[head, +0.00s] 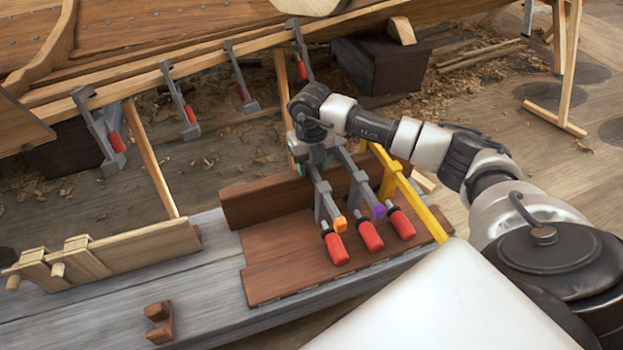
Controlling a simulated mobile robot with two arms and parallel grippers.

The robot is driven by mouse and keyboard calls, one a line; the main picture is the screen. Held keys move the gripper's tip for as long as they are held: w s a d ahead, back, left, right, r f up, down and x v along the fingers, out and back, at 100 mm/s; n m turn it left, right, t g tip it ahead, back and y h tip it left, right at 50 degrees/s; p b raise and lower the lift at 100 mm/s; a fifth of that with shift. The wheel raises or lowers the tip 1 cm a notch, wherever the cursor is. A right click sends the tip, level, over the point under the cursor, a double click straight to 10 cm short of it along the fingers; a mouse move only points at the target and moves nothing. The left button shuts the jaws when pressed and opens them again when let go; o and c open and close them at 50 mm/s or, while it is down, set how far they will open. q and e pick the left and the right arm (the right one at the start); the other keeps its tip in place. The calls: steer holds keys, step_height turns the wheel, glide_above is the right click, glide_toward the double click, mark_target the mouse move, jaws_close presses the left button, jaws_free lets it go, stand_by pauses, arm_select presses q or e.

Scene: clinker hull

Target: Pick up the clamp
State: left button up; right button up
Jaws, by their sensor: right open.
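Three bar clamps lie side by side in a wooden tray on the bench, their red handles toward me. The left one is a grey clamp (321,198) with an orange block near its handle. The middle one is a grey clamp (356,181) with a purple block. The right one is a yellow clamp (418,205). My right gripper (310,160) points down over the far ends of the grey clamps. My left gripper is out of view.
The tray (265,258) has a raised back board and sits on a grey bench (215,300). A wooden vise-like piece (120,250) is at left, and a small brown block (159,322) in front. Several clamps hang on the hull plank (150,78) behind.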

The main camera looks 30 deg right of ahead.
jaws_close()
steer(key=shift+r, duration=0.1)
steer(key=shift+r, duration=0.1)
stand_by(1.2)
